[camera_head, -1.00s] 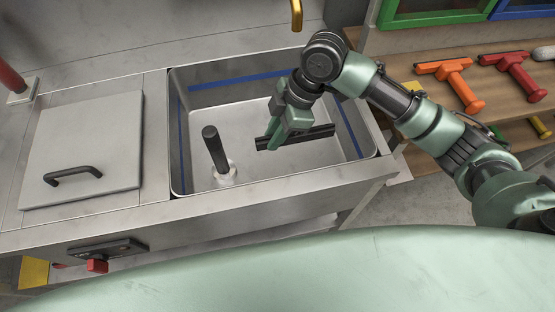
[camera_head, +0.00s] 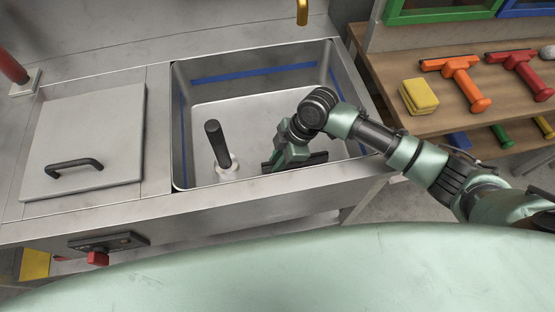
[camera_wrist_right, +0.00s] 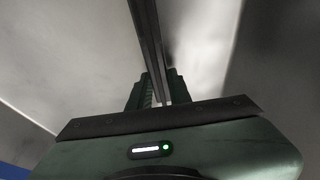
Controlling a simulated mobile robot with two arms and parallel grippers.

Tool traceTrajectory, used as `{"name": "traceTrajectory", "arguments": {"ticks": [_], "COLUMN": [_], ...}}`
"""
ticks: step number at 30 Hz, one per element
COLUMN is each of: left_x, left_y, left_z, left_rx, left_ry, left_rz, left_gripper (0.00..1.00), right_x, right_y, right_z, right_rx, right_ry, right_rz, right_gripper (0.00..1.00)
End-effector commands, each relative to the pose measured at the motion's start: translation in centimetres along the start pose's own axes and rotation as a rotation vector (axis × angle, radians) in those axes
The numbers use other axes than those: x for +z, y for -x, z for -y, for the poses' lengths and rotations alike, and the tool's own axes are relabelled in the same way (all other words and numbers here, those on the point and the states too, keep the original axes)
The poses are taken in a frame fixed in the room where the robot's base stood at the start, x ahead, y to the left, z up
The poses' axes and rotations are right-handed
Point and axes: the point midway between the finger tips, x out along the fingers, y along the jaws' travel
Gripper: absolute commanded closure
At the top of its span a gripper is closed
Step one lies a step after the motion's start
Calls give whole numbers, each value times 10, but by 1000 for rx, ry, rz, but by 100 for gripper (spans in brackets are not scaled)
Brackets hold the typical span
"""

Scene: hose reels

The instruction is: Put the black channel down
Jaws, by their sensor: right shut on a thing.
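The black channel (camera_head: 318,158) is a long, thin dark bar inside the steel sink basin (camera_head: 240,95), near its front right. My right gripper (camera_head: 287,160) reaches down into the basin and is shut on the channel. In the right wrist view the channel (camera_wrist_right: 150,45) runs away from between the two fingers (camera_wrist_right: 157,92). The gripper and forearm cover part of the channel in the head view. I cannot tell whether the channel touches the basin floor. My left gripper is not in view.
A dark upright standpipe (camera_head: 217,145) with a white base stands left of the gripper in the basin. A lid with a black handle (camera_head: 75,167) lies left. A brass tap (camera_head: 302,12) hangs behind. Squeegees (camera_head: 462,80) and yellow sponges (camera_head: 418,96) lie on the right shelf.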

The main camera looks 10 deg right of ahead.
Motion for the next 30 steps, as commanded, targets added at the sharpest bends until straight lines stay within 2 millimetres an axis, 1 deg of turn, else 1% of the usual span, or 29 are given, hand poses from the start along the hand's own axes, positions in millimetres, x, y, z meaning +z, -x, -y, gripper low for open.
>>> {"name": "traceTrajectory", "arguments": {"ticks": [6,7,8,9,18,21,23,26,30], "left_x": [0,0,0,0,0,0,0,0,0], "left_y": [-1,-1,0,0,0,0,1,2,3], "left_z": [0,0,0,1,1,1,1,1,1], "left_rx": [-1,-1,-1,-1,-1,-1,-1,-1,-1], "left_ry": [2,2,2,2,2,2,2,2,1], "left_rz": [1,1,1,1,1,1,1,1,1], "left_gripper": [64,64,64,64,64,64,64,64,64], "right_x": [0,1,0,0,0,0,0,0,0], "right_y": [-1,-1,-1,-1,0,5,12,30,61], "right_z": [0,0,0,0,0,0,-1,-1,-1], "right_rx": [0,0,0,0,0,0,1,3,4], "right_ry": [0,0,0,0,-1,-1,-1,0,0], "right_rz": [0,0,0,0,0,0,0,1,0], "right_gripper": [100,78,70,59,59,59,59,59,59]}}
